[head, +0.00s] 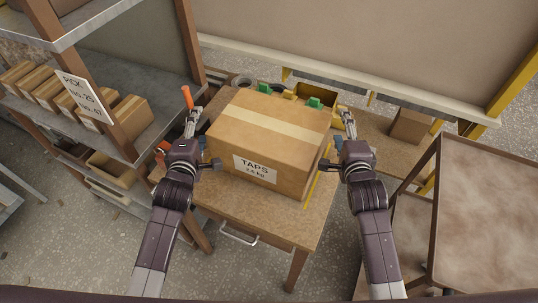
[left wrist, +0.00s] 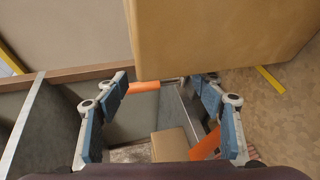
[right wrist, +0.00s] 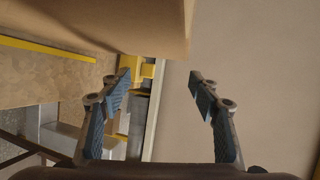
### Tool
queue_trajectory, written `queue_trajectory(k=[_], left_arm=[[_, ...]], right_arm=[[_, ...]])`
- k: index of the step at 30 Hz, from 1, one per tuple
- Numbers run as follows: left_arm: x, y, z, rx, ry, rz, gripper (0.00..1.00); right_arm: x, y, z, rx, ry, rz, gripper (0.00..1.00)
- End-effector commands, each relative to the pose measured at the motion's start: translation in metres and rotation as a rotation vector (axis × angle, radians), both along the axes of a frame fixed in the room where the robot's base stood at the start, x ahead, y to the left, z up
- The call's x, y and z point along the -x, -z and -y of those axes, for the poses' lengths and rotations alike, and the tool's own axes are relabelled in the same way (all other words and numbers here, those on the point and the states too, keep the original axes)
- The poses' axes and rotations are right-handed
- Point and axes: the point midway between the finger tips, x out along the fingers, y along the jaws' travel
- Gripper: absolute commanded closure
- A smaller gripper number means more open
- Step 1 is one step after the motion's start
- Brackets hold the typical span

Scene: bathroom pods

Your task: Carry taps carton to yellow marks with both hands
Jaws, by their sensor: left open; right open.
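The taps carton (head: 265,138) is a large brown box with a pale tape strip and a white "TAPS" label. It sits on the wooden table (head: 285,217). A yellow mark (head: 318,178) lies on the table along the carton's right side; another yellow strip shows in the left wrist view (left wrist: 270,79). My left gripper (head: 195,118) is open beside the carton's left side, and the carton shows in the left wrist view (left wrist: 215,35). My right gripper (head: 347,118) is open beside the right side, and the carton shows in the right wrist view (right wrist: 120,22). Neither visibly grips it.
A shelf (head: 150,140) with small boxes and a "PICK" sign stands at left. Behind the carton are a yellow bin (head: 317,95), green items and tape rolls. A small brown box (head: 410,125) sits at right. A brown-topped stand (head: 490,190) is at far right.

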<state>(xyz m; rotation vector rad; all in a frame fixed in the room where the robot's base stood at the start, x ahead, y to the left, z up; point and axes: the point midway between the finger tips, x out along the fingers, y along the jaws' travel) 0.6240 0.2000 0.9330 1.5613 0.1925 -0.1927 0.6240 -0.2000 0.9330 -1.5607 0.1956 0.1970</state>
Motion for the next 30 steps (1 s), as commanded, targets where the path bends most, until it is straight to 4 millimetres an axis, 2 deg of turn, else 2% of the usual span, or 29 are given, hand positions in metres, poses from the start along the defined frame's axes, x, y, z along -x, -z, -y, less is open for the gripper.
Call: queue_trajectory(k=[9, 14, 17, 24, 30], left_arm=[[0.001, 0.001, 0.000, -0.001, -0.001, -0.001, 0.38], [0.011, -0.001, -0.001, -0.002, 0.000, -0.002, 0.38], [0.026, -0.005, -0.001, -0.003, 0.001, -0.003, 0.38], [0.074, -0.016, 0.000, -0.003, 0.002, -0.004, 0.38], [0.103, -0.024, -0.001, -0.002, 0.000, -0.003, 0.38]], right_arm=[[0.000, 0.000, 0.000, 0.001, 0.001, 0.000, 0.37], [0.000, 0.000, 0.001, 0.001, 0.001, 0.000, 0.37], [0.000, 0.000, 0.001, 0.001, 0.001, 0.000, 0.37], [0.000, 0.000, 0.000, 0.001, 0.001, 0.000, 0.37], [0.000, 0.000, 0.001, 0.001, 0.001, 0.000, 0.37]])
